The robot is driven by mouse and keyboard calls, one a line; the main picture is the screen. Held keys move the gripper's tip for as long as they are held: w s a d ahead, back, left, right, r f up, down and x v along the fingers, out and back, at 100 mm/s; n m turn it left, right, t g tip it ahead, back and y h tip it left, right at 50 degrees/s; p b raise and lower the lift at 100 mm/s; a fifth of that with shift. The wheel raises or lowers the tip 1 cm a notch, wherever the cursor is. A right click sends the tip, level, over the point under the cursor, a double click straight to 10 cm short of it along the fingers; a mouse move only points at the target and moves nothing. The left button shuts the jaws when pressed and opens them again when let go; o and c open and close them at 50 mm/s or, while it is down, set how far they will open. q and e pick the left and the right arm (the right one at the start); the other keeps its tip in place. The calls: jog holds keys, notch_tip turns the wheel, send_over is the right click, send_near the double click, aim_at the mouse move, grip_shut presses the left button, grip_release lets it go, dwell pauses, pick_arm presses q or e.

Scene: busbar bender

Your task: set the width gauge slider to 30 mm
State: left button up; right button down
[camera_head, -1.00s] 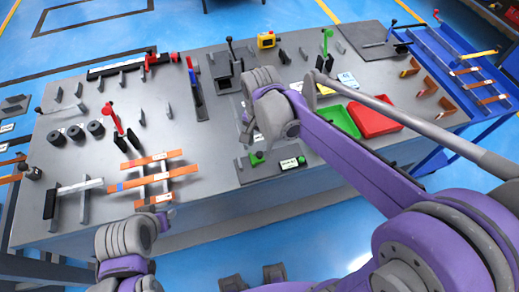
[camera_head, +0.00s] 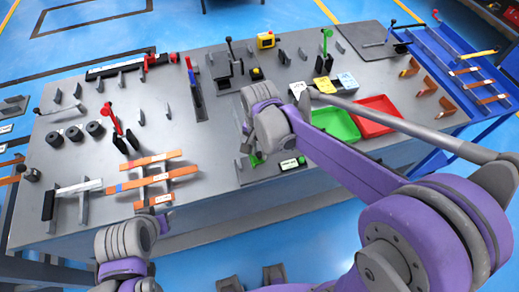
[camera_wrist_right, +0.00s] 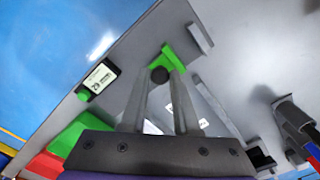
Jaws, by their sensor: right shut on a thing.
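The width gauge has a green slider (camera_head: 256,160) near the table's front edge, and its display (camera_head: 291,163) is beside it on the right. My right gripper (camera_wrist_right: 161,74) is shut on the slider's dark round knob, with the green slider part (camera_wrist_right: 182,57) just beyond the fingertips. The display (camera_wrist_right: 97,78) in the wrist view seems to read about 29, in small tilted digits. In the head view my right wrist hides the fingers and part of the gauge. My left arm is low at the left; its fingers cannot be made out.
A green tray (camera_head: 336,124) and a red tray (camera_head: 379,117) lie to the right of the gauge. Orange busbars (camera_head: 150,170) rest on supports at the left. A red-handled lever (camera_head: 112,115) and black rollers (camera_head: 75,133) stand beyond them.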

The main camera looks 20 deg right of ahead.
aim_at(260, 154)
jog(key=shift+f, duration=0.1)
jog(key=c, duration=0.7)
grip_release()
jog(key=shift+o, duration=0.2)
notch_tip(260, 154, up, 11)
jog(key=s+d+f+n+t, duration=0.2)
jog(key=s+d+f+n, duration=0.1)
jog(key=s, duration=0.3)
jog(key=s+d+f+n+t, duration=0.3)
jog(key=s+f+n, duration=0.2)
jog(key=s, duration=0.2)
jog(key=shift+s+d+f+n+t, duration=0.15)
jog(key=shift+s+n+t, duration=0.05)
jog(key=shift+n+t, duration=0.1)
